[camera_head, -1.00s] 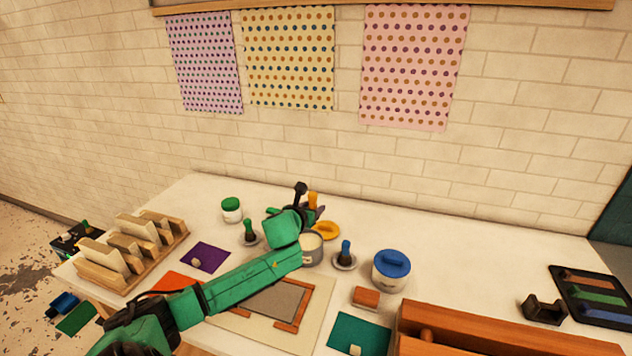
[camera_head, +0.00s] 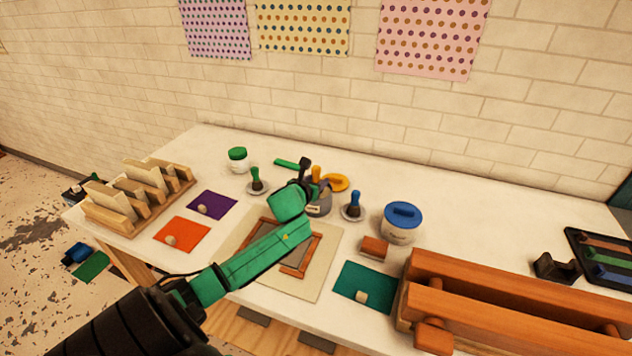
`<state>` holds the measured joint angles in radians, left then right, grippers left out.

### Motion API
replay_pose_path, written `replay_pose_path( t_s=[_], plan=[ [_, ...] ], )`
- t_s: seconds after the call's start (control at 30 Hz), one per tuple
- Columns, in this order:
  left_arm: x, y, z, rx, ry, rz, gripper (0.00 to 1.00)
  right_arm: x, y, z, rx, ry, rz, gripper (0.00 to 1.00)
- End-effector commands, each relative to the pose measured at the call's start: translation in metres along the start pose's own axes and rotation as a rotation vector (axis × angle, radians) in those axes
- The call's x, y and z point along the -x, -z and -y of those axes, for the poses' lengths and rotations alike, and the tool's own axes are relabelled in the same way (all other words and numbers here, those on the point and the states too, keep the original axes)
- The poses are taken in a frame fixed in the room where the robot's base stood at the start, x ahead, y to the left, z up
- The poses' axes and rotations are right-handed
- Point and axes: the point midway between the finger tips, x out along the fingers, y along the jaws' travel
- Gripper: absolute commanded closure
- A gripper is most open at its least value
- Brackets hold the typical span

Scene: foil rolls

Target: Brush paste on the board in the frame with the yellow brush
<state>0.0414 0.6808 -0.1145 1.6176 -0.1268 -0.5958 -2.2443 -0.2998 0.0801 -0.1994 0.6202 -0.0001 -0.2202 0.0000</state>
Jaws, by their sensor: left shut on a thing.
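My left gripper (camera_head: 315,187) is over the paste pot, mostly hidden behind its own green wrist. It is shut on the yellow brush (camera_head: 316,172), whose handle top shows beside the dark fingers. The grey paste pot (camera_head: 320,208) is partly covered by my wrist, so I cannot tell whether the bristles are inside it. The wooden frame (camera_head: 312,262) lies on a pale sheet nearer to me. The grey board (camera_head: 299,256) in it is partly hidden by my forearm. My right gripper is not in view.
A green brush (camera_head: 255,177) and a blue brush (camera_head: 354,202) stand in small holders on either side. A blue-lidded jar (camera_head: 402,222) and a wooden press (camera_head: 500,300) are to the right. A wooden rack (camera_head: 135,200) stands left.

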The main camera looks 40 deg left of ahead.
Motion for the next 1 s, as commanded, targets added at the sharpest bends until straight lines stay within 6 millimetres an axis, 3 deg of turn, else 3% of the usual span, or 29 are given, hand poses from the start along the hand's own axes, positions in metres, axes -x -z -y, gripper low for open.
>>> replay_pose_path(
  t_s=[1.0],
  plan=[
    [-0.0022,0.005,0.0,0.0,0.0,0.001,1.0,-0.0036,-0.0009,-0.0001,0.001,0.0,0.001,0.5]
  ],
)
